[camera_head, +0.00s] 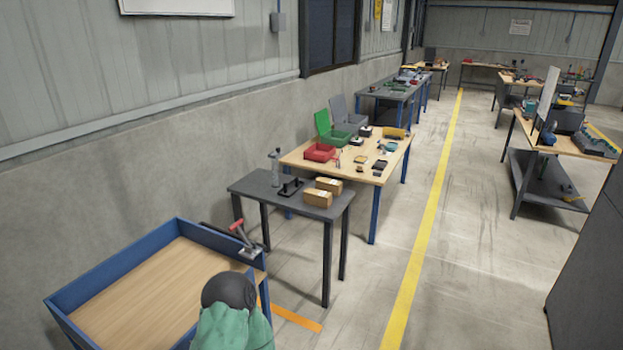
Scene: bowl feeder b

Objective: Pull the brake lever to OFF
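A lever with a red handle (237,225) stands on a grey metal base (250,251) at the far right corner of a blue-walled cart (98,276). The lever leans up and to the left from its base. I take it as the brake lever. No ON or OFF marking is readable. Neither of my grippers shows in this view, so nothing is seen touching the lever.
A dark rounded shape (229,290) above a green form (232,329) stands beside the cart at the bottom; I cannot tell what it is. A dark table (250,184) with two boxes stands beyond the lever. Bare floor (360,275) lies to the right.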

